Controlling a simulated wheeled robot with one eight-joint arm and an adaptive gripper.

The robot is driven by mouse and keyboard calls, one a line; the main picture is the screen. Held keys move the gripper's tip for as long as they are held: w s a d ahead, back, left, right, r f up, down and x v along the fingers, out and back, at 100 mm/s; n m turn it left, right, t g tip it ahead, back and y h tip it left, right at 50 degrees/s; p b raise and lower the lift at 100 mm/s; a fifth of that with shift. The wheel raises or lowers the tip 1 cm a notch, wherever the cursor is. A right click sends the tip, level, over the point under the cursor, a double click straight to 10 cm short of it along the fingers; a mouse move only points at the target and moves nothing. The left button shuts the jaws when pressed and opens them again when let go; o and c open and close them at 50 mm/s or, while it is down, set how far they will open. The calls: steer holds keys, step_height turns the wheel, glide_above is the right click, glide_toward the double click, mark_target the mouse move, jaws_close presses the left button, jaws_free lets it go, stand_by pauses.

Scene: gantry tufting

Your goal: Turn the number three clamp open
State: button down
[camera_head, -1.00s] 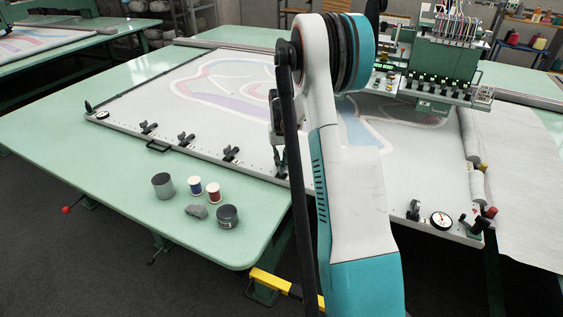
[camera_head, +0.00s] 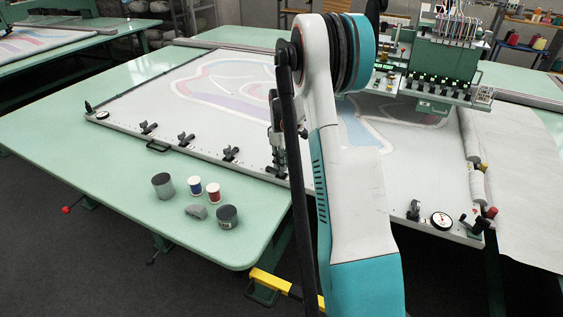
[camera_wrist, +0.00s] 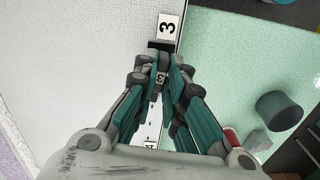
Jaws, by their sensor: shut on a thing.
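The number three clamp (camera_wrist: 160,77) is a dark piece with a small "3" tag, seen between my fingers in the wrist view. A white plate marked "3" (camera_wrist: 167,27) lies just beyond it on the frame edge. My gripper (camera_wrist: 160,70) has its teal and grey fingers closed around the clamp's handle. In the head view my gripper (camera_head: 277,150) is down at the frame's front rail, partly hidden by my arm. The fingers hide most of the clamp, so its exact angle is unclear.
Other black clamps (camera_head: 231,153) stand along the cloth frame's rail (camera_head: 205,159). A grey cylinder (camera_head: 162,186), two thread spools (camera_head: 213,192), a grey lump (camera_head: 196,211) and a dark jar (camera_head: 227,216) stand on the green table (camera_head: 110,170). A tufting machine (camera_head: 445,60) stands at the back right.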

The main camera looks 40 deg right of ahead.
steer(key=shift+n, duration=0.6)
steer(key=c, duration=1.7)
jaws_free()
steer(key=shift+o, duration=0.2)
step_height(320, 180, up, 12)
